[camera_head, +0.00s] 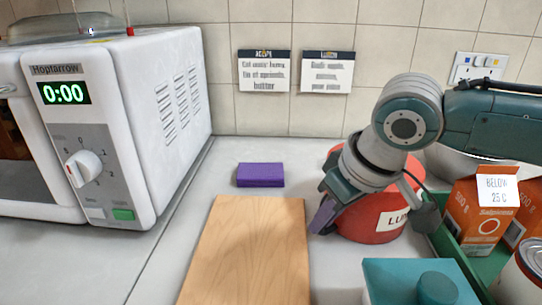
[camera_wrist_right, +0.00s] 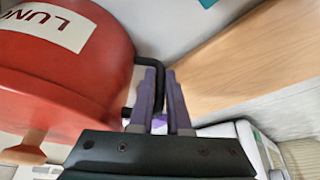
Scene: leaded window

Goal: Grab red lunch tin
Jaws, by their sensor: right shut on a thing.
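The red lunch tin (camera_head: 362,224) stands on the counter against the back, right of the middle, with a white label reading "LUN…". My right gripper (camera_head: 322,216) is at its left side, and my wrist hides part of the tin. In the right wrist view, the tin (camera_wrist_right: 62,85) fills the left, with a dark handle (camera_wrist_right: 138,58) sticking out from its side. The purple fingers of my right gripper (camera_wrist_right: 162,80) are close together on this handle. The exact contact is partly hidden by the fingers. My left gripper is not in view.
A wooden board (camera_head: 250,250) lies left of the tin, with a purple sponge (camera_head: 260,175) behind it. A white microwave (camera_head: 150,110) stands at left. A teal lidded box (camera_head: 385,285) is in front of the tin. A green tray (camera_head: 449,250) with an orange carton (camera_head: 475,215) is at right.

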